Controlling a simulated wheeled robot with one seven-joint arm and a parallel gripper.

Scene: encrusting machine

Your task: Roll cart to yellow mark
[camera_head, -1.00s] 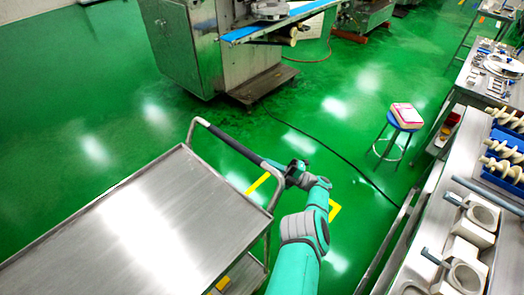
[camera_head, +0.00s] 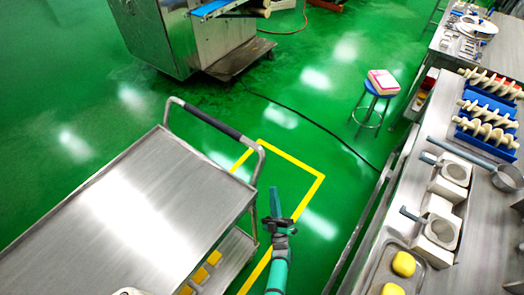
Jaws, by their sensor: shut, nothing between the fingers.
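The cart (camera_head: 120,215) is a steel trolley at the left, with a flat empty top, a lower shelf and a push handle (camera_head: 208,120) with a dark grip along its far end. The yellow mark (camera_head: 309,200) is a taped outline on the green floor, right of the cart. Its far and right sides show; the cart hides its left part in the picture. I cannot tell how much of the cart stands inside it. My gripper (camera_head: 274,193) is shut and empty, over the mark's right line in the picture, right of the cart and apart from the handle.
A steel machine (camera_head: 185,35) stands beyond the cart. A blue stool (camera_head: 378,90) with a pinkish box on it stands behind the mark. A steel workbench (camera_head: 488,225) with parts runs along the right. A dark cable crosses the floor. Floor at the far left is clear.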

